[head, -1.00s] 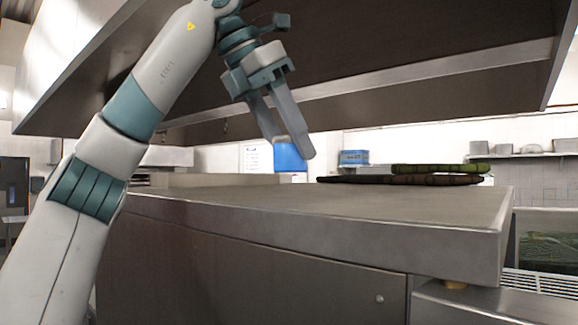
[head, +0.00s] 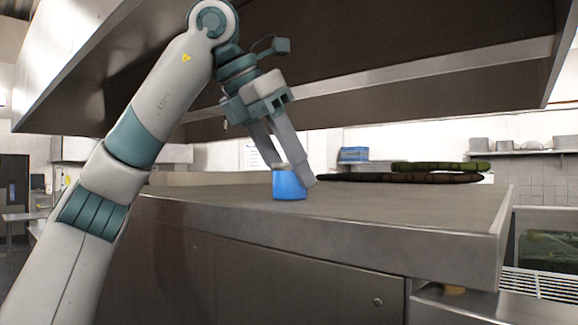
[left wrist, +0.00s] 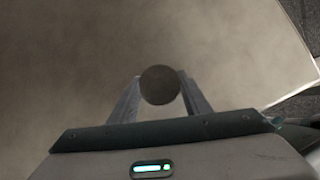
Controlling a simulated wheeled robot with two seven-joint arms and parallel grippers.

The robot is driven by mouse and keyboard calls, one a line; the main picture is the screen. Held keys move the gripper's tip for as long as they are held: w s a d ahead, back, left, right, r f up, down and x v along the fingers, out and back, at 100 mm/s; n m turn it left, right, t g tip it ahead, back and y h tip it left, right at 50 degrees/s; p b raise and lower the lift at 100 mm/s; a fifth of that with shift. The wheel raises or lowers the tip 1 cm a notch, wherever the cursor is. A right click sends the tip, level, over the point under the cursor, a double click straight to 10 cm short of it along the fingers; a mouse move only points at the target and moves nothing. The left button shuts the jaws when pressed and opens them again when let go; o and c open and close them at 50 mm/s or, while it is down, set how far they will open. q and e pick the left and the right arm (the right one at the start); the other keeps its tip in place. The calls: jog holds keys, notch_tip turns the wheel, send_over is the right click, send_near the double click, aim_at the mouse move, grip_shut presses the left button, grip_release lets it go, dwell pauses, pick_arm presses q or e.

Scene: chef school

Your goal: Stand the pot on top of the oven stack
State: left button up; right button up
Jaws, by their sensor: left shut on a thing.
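The pot (head: 289,185) is a small blue cylinder. In the head view it is upright on or just above the flat metal top of the oven stack (head: 400,212); I cannot tell whether its base touches. My left gripper (head: 297,174) reaches down from above, with its fingers shut around the upper part of the pot. In the left wrist view the pot shows from above as a dark round disc (left wrist: 160,85) between the fingertips of the left gripper (left wrist: 160,92). My right gripper is in neither view.
A dark hood (head: 400,60) hangs low over the top. Dark and green flat round things (head: 430,174) lie at the back right of the top. A blue box (head: 354,154) stands farther behind. The front and right of the top are clear.

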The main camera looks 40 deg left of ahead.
pick_arm(q)
jog(key=shift+s+d, duration=0.1)
jog(key=shift+f, duration=0.15)
jog(key=o, duration=1.1)
jog(key=shift+r, duration=0.3)
jog(key=shift+v, duration=5.95)
